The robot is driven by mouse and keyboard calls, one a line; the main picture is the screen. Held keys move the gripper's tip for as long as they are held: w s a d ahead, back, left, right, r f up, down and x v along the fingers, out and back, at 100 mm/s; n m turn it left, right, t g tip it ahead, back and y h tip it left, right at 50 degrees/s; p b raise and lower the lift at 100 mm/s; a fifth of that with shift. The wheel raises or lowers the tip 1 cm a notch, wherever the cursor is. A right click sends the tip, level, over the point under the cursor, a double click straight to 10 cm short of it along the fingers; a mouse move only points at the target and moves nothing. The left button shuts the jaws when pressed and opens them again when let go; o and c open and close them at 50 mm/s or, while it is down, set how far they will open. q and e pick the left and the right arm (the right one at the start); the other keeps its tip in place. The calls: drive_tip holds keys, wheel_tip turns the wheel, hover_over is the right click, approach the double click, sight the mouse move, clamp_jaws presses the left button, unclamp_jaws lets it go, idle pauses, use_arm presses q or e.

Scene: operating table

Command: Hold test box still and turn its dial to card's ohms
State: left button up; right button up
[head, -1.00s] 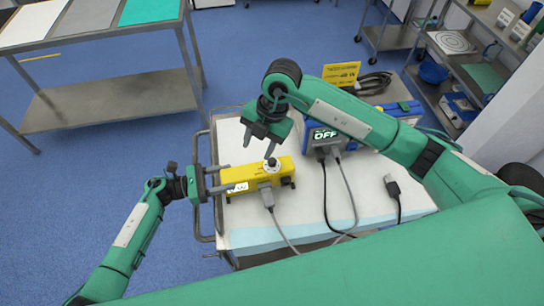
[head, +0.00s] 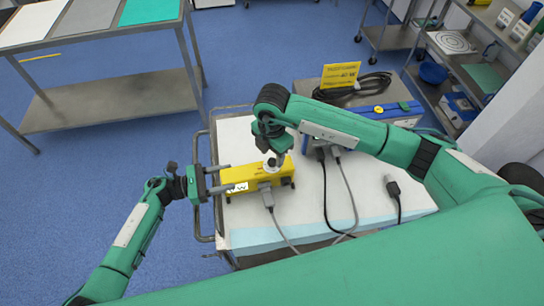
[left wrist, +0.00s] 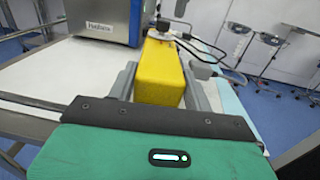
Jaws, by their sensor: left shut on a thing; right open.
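A grey plug (head: 267,197) with a cable is in the box's front side. Cables and a loose plug (head: 392,187) lie on the cart (head: 300,212) at right.

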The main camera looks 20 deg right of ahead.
sight(272, 163)
drive_tip(key=shift+f, duration=1.2)
drive_tip(key=c, duration=1)
